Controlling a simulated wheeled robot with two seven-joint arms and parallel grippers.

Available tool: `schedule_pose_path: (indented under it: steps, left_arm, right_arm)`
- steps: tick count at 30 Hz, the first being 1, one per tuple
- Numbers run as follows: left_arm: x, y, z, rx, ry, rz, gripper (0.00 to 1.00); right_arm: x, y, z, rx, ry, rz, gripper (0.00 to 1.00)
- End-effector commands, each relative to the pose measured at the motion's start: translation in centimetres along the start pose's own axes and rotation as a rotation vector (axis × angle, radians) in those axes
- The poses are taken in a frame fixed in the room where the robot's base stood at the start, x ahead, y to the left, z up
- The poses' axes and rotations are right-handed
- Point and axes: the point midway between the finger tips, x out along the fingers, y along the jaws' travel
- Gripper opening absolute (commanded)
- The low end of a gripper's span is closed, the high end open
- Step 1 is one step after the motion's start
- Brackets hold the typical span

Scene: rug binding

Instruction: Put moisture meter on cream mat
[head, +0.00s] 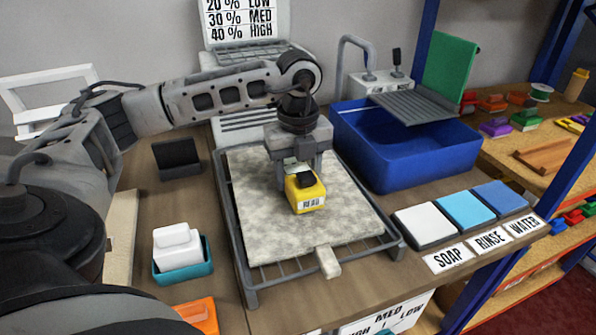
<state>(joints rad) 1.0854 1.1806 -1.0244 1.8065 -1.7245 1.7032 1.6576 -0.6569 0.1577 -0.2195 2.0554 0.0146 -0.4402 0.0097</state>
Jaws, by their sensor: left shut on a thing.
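The yellow moisture meter (308,196) has a black top and a white label reading "READ". My left gripper (298,172) reaches over from the left, points down and is shut on the meter. The mottled cream mat (268,225) lies flat on a grey wire rack (248,283), with a small pale tab at its front edge. The meter is over the middle of the mat, low and upright; I cannot tell whether it touches the mat. My right gripper is not in view.
A blue basin (430,158) stands right of the rack. White, light blue and blue pads (466,210) lie in front of it. A teal tray with a white block (178,247) and an orange item (199,316) are at the left. Shelves (545,150) stand at the right.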

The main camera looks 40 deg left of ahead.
Motion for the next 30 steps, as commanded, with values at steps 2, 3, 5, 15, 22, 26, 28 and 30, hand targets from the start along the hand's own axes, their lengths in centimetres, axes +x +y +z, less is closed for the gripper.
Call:
schedule_pose_path:
  steps: [2, 3, 5, 15, 22, 26, 28, 30]
  left_arm:
    - [0.3, 0.0, 0.0, -0.001, -0.001, -0.002, 0.24]
    - [0.4, 0.0, 0.0, -0.001, -0.001, -0.003, 0.24]
    - [0.4, 0.0, 0.0, -0.001, -0.001, -0.003, 0.24]
    - [0.7, 0.0, 0.0, -0.001, 0.000, -0.002, 0.72]
    - [0.7, 0.0, 0.0, -0.001, 0.000, -0.002, 0.74]
    - [0.1, 0.0, 0.0, -0.001, 0.000, -0.003, 0.74]
    - [-0.3, -0.1, 0.0, -0.001, -0.001, -0.005, 0.74]
    - [-1.4, -0.1, 0.0, -0.001, -0.001, -0.007, 0.74]
  right_arm:
    - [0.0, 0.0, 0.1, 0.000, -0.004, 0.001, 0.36]
    - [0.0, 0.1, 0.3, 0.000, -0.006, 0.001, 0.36]
    - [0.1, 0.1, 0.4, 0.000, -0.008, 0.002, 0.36]
    - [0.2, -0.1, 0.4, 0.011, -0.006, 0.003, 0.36]
    - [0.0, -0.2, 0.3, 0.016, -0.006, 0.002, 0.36]
    - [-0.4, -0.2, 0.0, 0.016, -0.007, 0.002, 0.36]
    - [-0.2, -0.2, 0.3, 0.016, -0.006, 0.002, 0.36]
    - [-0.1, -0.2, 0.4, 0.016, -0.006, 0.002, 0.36]
